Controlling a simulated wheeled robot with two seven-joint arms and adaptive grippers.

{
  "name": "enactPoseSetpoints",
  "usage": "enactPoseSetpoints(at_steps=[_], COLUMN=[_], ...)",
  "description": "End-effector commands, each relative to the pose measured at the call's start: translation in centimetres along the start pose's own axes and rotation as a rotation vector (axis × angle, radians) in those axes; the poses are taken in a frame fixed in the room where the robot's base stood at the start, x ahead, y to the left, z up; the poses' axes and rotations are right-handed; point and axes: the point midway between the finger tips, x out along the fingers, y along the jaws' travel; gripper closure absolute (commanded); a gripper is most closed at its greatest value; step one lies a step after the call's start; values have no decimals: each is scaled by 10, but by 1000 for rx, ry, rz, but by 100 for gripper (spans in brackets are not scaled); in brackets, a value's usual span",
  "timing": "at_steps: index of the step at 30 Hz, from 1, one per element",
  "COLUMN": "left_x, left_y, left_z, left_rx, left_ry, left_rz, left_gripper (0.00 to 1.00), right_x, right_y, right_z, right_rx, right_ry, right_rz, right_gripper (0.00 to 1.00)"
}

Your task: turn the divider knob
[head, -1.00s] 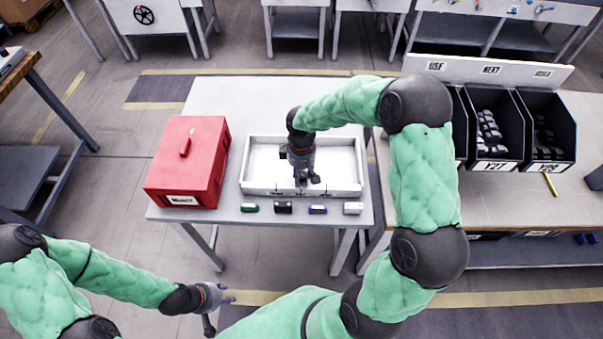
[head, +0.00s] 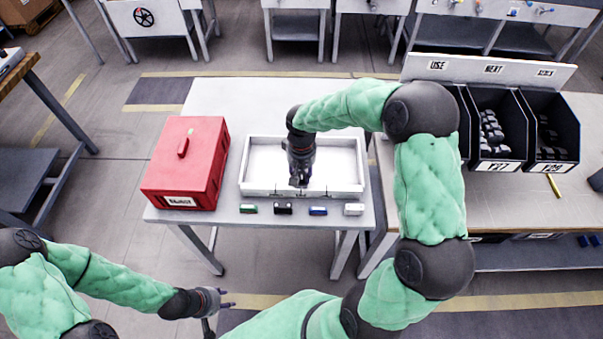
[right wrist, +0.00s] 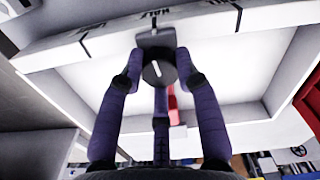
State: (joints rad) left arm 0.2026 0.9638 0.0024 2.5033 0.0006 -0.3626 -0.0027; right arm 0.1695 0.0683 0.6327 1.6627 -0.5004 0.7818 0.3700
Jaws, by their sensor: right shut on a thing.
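The divider knob (right wrist: 158,70) is dark and round with a white pointer line, tilted slightly from upright in the right wrist view. It sits at the labelled front wall of the white tray (head: 258,190). My right gripper (right wrist: 153,78) has its purple fingers around the knob and is shut on it. In the head view my right gripper (head: 298,181) points down at the tray's front wall and hides the knob. My left gripper (head: 226,299) hangs in front of the table with its fingers apart and empty.
A red box (head: 184,165) stands left of the tray. Several small blocks, including a green one (head: 249,208) and a white one (head: 354,209), lie along the table's front edge. Dark bins (head: 497,130) stand on the right table. The table behind the tray is clear.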

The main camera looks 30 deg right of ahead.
Motion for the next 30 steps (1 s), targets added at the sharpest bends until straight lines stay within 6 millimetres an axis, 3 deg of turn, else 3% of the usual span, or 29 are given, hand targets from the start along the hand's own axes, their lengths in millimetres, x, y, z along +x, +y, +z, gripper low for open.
enactPoseSetpoints(at_steps=[14,15,17,30], left_x=[0,0,0,0], left_y=[0,0,0,0], left_z=[0,0,0,0], left_rx=[0,0,0,0], left_ry=[0,0,0,0], left_rz=[0,0,0,0], left_gripper=[60,60,60,60], right_x=[0,0,0,-8], right_y=[0,0,0,0], right_z=[0,0,0,-1], right_rx=[12,12,11,11], right_ry=[2,2,1,2], right_rz=[0,0,0,0], right_gripper=[99,55,42,42])
